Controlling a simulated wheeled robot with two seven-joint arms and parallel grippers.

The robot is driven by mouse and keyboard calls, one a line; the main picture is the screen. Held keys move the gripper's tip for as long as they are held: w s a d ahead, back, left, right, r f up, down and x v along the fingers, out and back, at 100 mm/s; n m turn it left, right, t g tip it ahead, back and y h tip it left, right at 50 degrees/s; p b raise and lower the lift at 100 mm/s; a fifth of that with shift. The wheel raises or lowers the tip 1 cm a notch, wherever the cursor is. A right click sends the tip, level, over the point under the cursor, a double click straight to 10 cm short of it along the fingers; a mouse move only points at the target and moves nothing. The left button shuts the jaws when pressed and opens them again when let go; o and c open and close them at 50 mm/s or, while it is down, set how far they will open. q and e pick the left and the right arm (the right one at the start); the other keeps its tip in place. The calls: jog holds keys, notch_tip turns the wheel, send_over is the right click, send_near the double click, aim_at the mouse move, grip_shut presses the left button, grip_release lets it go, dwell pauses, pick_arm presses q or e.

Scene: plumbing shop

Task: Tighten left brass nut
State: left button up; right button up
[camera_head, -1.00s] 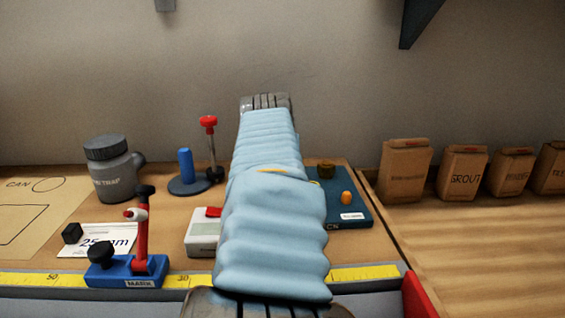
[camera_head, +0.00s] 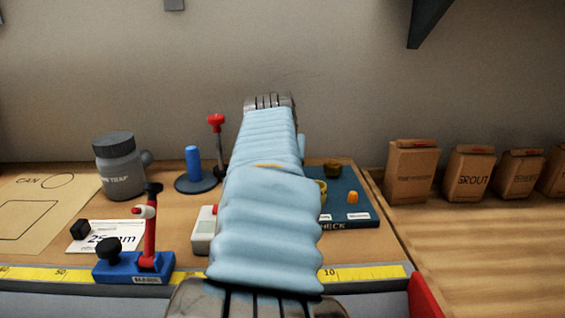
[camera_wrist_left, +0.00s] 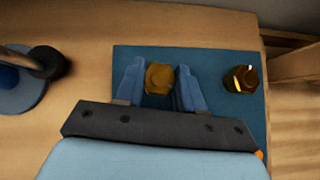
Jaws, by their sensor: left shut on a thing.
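In the left wrist view the left brass nut (camera_wrist_left: 159,78) sits on the dark blue mat (camera_wrist_left: 215,60), between the two blue fingers of my left gripper (camera_wrist_left: 158,74). The gripper is shut on it from both sides. The right brass nut (camera_wrist_left: 240,79) stands apart, beyond the right finger; in the head view it shows (camera_head: 333,169) at the back of the mat (camera_head: 345,217). There my blue-sleeved arm hides the left nut and the fingers. My right gripper is not in view.
An orange piece (camera_head: 352,197) is on the mat. Left of my arm are a red-knobbed post (camera_head: 216,122), a blue post on a disc (camera_head: 194,162), a grey trap jar (camera_head: 119,165) and a blue marking tool (camera_head: 134,267). Paper bags (camera_head: 411,172) stand at right. A yellow rule (camera_head: 365,273) runs along the front.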

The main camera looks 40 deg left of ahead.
pick_arm(q)
jog(key=m+t+h, duration=0.1)
jog(key=m+h, duration=0.2)
jog(key=m, duration=0.1)
jog(key=shift+a+r, duration=0.1)
jog(key=shift+a+m+h, duration=0.15)
jog(key=shift+m+h, duration=1.55)
jog(key=shift+m, duration=0.6)
jog(key=shift+r, duration=0.1)
jog(key=o, duration=1)
jog(key=shift+o, duration=0.2)
jog(key=v, duration=1.3)
jog(key=shift+s+a, duration=0.2)
jog(key=shift+s, duration=0.05)
jog(key=shift+r, duration=0.15)
